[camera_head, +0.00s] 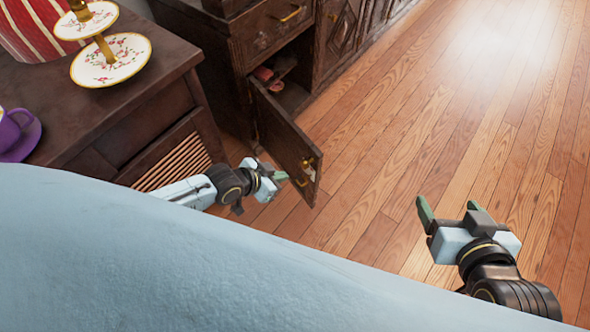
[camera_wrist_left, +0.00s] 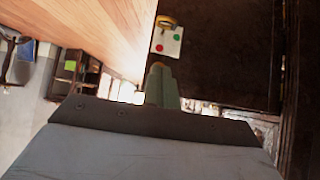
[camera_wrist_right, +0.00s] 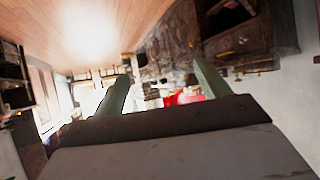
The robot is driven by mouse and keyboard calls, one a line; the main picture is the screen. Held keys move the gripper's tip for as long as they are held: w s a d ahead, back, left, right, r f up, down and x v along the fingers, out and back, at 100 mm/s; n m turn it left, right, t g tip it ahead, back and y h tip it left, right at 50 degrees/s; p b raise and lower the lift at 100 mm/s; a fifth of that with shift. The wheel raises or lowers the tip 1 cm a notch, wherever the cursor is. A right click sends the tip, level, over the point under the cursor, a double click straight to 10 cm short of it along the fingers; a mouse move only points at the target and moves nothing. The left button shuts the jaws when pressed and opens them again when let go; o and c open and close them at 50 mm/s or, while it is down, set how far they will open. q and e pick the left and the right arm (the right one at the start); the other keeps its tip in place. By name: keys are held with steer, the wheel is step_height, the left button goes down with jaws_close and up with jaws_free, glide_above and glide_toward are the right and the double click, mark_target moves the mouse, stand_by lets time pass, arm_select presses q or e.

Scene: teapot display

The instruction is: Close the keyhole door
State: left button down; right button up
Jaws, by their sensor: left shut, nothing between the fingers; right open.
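The dark wooden keyhole door (camera_head: 276,126) stands open, swung out from the cabinet (camera_head: 240,62). Near its free edge is a brass handle (camera_head: 307,163) with a small pale plate. In the left wrist view the door panel (camera_wrist_left: 225,55) fills the upper right, with the pale plate (camera_wrist_left: 167,42) bearing a red and a green dot just beyond the fingertips. My left gripper (camera_head: 281,177) is shut and empty, close beside the door's lower free end; I cannot tell whether it touches. My right gripper (camera_head: 448,208) is open and empty over the floor, away from the door.
Inside the open compartment are small reddish items (camera_head: 264,74). A dark side cabinet (camera_head: 140,95) at left carries a tiered floral plate stand (camera_head: 110,60) and a purple cup (camera_head: 12,128) on a saucer. The wooden floor (camera_head: 440,110) to the right is clear.

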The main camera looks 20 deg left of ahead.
mark_target(304, 168)
arm_select(q)
steer(key=shift+w+d+f+b, duration=0.25)
steer(key=shift+w+d+b, duration=0.25)
steer(key=shift+w, duration=0.25)
steer(key=shift+w+d+f+b, duration=0.25)
steer(key=shift+w+d+b, duration=0.25)
steer(key=shift+w, duration=0.25)
steer(key=shift+w+d+f+b, duration=0.25)
steer(key=shift+w+d+b, duration=0.15)
steer(key=shift+w+d, duration=0.25)
arm_select(e)
steer(key=w+a+r+t+y, duration=0.3)
steer(key=r+t, duration=0.5)
steer(key=r, duration=0.3)
steer(key=shift+r, duration=0.35)
arm_select(q)
steer(key=shift+w, duration=0.1)
